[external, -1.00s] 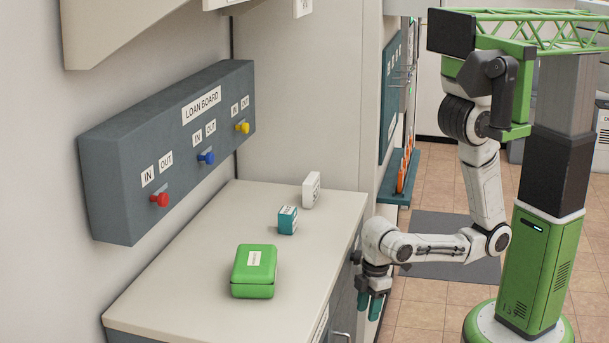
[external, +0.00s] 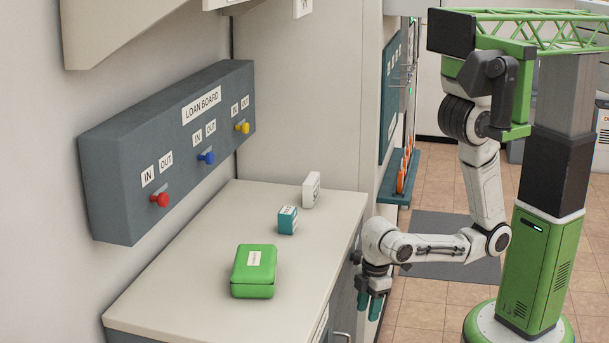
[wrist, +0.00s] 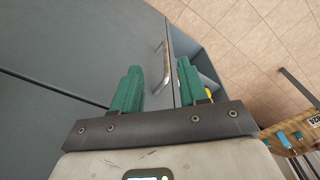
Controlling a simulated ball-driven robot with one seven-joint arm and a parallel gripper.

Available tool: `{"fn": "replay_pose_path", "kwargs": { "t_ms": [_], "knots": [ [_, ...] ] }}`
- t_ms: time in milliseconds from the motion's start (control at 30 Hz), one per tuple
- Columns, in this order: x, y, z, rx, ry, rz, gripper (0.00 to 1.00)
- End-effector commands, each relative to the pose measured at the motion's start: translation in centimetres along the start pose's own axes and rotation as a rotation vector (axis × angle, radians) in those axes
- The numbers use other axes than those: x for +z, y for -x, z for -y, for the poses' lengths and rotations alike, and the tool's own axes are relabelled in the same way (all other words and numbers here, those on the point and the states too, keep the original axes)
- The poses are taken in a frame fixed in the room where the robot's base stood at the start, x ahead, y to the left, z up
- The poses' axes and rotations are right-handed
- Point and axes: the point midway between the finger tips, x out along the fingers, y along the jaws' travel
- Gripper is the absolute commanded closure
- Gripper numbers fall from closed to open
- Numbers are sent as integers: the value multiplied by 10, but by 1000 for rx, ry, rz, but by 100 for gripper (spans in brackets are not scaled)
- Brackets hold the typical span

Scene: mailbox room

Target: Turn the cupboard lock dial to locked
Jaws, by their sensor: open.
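My gripper (external: 369,304) hangs fingers down in front of the cupboard under the counter, teal fingers apart and nothing between them. In the wrist view my gripper (wrist: 158,68) shows its two fingers spread over the grey cupboard front (wrist: 70,50). A metal bar handle (wrist: 164,72) on that front shows between the fingers; whether they are apart from it in depth I cannot tell. A small dark knob (external: 356,257) sticks out at the cupboard front beside my wrist; I cannot tell if it is the lock dial. No dial marking is readable.
The counter (external: 190,290) holds a green box (external: 254,272), a teal box (external: 287,220) and a white block (external: 311,190). The loan board (external: 170,150) hangs on the wall above. Tiled floor and a dark mat (external: 450,228) lie around my base. Another handle (external: 342,334) is low on the front.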

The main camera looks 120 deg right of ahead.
Motion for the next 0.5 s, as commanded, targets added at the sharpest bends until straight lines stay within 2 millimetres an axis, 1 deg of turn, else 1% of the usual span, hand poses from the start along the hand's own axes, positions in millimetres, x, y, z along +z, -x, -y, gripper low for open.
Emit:
{"fn": "replay_pose_path", "kwargs": {
  "t_ms": [33, 133, 267, 400, 500],
  "knots": [
    [0, 0, 0, 0, -3, -1, 52],
    [1, -5, -6, 6, -45, -23, 42],
    [6, -20, -26, 30, -197, -110, 30],
    [16, -34, -56, 66, -420, -255, 29],
    [25, -40, -75, 88, -558, -354, 29]
  ]
}}
